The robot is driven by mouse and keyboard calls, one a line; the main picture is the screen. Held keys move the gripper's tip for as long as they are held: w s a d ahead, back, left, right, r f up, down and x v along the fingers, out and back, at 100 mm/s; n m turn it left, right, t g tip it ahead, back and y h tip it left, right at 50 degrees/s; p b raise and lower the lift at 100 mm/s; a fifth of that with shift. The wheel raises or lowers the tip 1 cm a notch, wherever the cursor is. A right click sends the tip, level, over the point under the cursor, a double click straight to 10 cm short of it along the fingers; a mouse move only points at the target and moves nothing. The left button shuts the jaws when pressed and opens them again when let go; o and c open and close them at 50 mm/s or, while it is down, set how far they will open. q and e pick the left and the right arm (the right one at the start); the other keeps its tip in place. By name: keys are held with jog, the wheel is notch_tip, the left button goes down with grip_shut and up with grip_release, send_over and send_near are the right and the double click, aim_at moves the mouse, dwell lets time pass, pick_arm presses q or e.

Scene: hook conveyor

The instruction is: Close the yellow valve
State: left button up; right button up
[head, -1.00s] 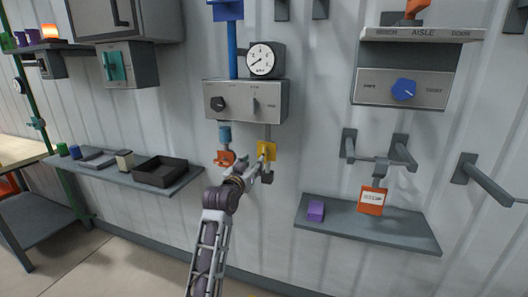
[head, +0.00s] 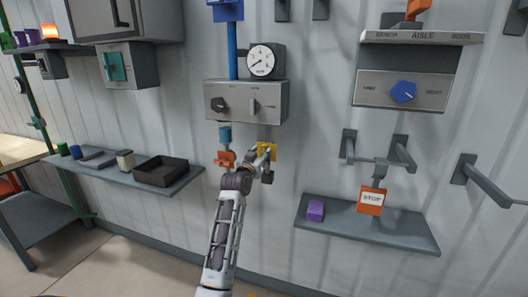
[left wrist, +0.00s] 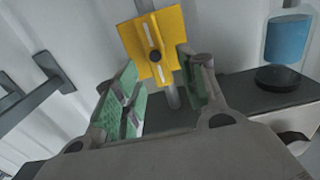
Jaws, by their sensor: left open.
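The yellow valve (head: 273,148) is on a thin pipe below the grey gauge box, low on the wall. In the left wrist view its flat yellow handle (left wrist: 168,32) has a pale stripe and a dark round centre, and it looks tilted. My left gripper (head: 265,163) is at the valve and partly covers it in the head view. In the left wrist view my left gripper (left wrist: 158,62) is open, its green-padded fingers on either side of the handle's lower part. I cannot tell whether they touch it. My right gripper is not in view.
An orange valve (head: 226,158) hangs close to the left of my gripper, under a blue pipe. A shelf (head: 110,172) with a black tray (head: 162,170) is at left. Another shelf (head: 390,232) and an orange STOP tag (head: 370,201) are at right.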

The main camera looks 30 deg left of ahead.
aim_at(263, 151)
pick_arm(q)
jog(key=shift+x, duration=2)
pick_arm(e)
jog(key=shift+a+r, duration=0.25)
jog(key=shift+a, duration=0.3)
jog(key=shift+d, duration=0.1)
pick_arm(q)
grip_shut()
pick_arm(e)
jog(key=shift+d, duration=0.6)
